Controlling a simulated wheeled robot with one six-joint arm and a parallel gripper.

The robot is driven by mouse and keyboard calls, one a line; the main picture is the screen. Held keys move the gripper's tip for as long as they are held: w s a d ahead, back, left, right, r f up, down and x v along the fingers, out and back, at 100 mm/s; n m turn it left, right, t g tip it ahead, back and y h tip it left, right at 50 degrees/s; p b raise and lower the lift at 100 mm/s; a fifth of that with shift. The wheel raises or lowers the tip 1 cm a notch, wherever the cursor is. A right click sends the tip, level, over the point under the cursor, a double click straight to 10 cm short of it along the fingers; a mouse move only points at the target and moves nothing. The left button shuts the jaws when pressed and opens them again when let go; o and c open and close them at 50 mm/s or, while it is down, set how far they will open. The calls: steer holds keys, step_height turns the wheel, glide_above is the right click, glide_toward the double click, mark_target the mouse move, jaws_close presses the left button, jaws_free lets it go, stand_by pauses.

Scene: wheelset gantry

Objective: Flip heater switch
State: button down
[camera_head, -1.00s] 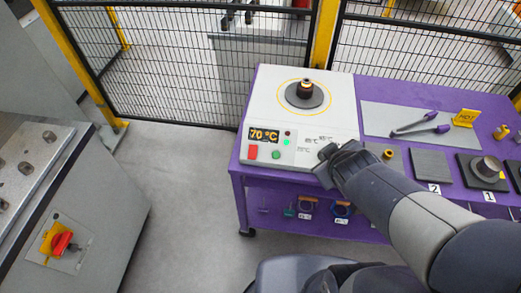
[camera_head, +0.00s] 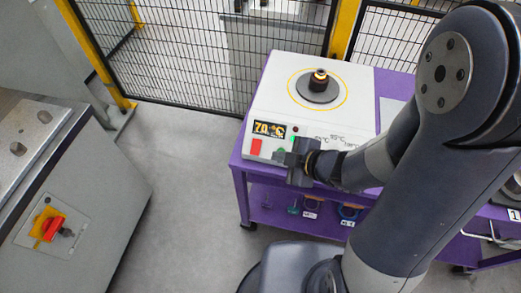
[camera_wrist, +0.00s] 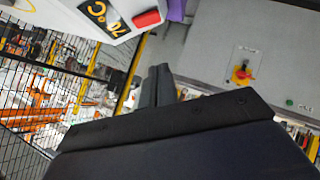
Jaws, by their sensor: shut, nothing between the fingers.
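The white heater (camera_head: 352,95) stands on the purple bench at the back. Its display (camera_head: 269,129) reads 70 °C, and the red switch (camera_head: 256,146) sits below the display's left end. The red switch also shows in the wrist view (camera_wrist: 147,18), near the top edge. A green button is mostly hidden behind my gripper (camera_head: 284,157). My gripper is shut and empty in front of the heater's front panel, just right of the red switch. I cannot tell whether it touches the panel. In the wrist view its fingers (camera_wrist: 158,85) point away from the camera.
A dark ringed part (camera_head: 319,80) sits on the heater's round plate (camera_head: 317,92). A grey cabinet with a red-and-yellow rotary switch (camera_head: 48,227) stands at the left. Mesh fence (camera_head: 180,60) runs behind. The floor (camera_head: 185,190) between cabinet and bench is clear.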

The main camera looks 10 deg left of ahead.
steer(key=b, duration=0.2)
glide_above(254, 152)
steer(key=s+d, duration=0.2)
steer(key=s, duration=0.2)
step_height(254, 152, down, 6)
steer(key=shift+w+f+p, duration=0.25)
steer(key=shift+w+f, duration=0.4)
steer(key=shift+f, duration=0.2)
steer(key=shift+w+f+p, duration=0.2)
steer(key=shift+w+f, duration=0.45)
steer(key=shift+f, duration=0.2)
steer(key=f+b, duration=0.1)
steer(key=b, duration=0.2)
steer(key=shift+t, duration=0.3)
steer(key=shift+r+p, duration=0.3)
steer(key=shift+p, duration=0.1)
steer(key=shift+r, duration=0.1)
steer(key=shift+r+p, duration=0.5)
steer(key=shift+r, duration=0.2)
